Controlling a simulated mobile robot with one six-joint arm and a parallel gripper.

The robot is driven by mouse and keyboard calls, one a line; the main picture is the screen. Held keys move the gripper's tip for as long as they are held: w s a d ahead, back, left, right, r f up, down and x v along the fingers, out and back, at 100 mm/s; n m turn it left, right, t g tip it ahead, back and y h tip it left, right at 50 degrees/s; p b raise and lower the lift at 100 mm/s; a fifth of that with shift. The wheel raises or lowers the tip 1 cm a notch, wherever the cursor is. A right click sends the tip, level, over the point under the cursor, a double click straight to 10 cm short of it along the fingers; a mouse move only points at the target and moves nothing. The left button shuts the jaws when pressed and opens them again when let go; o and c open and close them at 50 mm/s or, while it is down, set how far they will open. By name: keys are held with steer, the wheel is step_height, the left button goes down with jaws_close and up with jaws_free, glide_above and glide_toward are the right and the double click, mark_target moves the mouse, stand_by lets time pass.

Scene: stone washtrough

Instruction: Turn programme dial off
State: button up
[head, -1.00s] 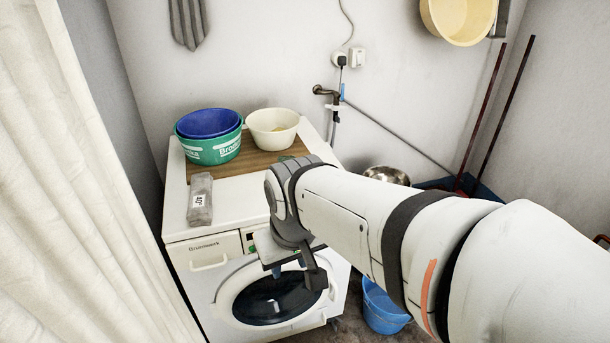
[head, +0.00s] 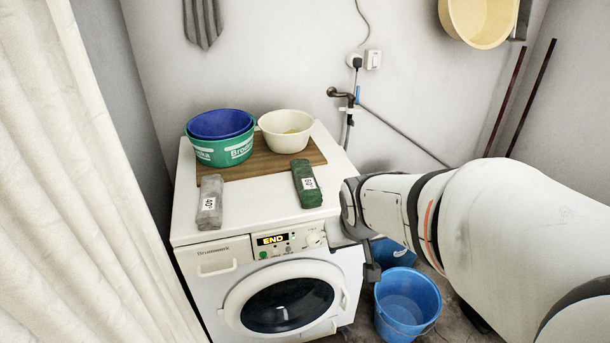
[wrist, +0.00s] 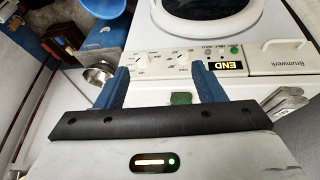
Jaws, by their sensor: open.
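The white washing machine (head: 215,283) has a control panel with a lit display (head: 272,240) reading END. A round white dial (head: 315,239) is right of the display in the head view. The wrist view, seen upside down, shows that dial (wrist: 183,57) and a second one (wrist: 142,60); I cannot tell which is the programme dial. I cannot read their settings. My gripper (wrist: 160,70) is open and empty, its blue fingers pointing towards the panel with the dials between their lines. In the head view, my gripper (head: 358,252) is at the panel's right end.
On the machine top are a grey bundle (head: 210,202), a green bundle (head: 306,184), a wooden board (head: 265,160), nested blue and green tubs (head: 222,150) and a cream bowl (head: 286,130). A blue bucket (head: 407,303) stands on the floor at right. A curtain (head: 75,200) hangs left.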

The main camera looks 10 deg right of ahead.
steer(key=w+d+f+t+y+b, duration=0.1)
steer(key=w+d+f+t+b, duration=0.4)
steer(key=f, duration=0.4)
steer(key=w+d+f+t+y+b, duration=0.1)
steer(key=w+d+f+t+b, duration=0.25)
steer(key=w+d+f, duration=0.5)
steer(key=w+a+f, duration=0.3)
steer(key=w+f, duration=0.1)
steer(key=w, duration=0.1)
steer(key=shift+n, duration=0.3)
steer(key=c, duration=0.9)
steer(key=shift+a, duration=0.2)
steer(key=shift+c, duration=0.4)
steer(key=shift+d+f+b, duration=0.15)
steer(key=shift+b, duration=0.3)
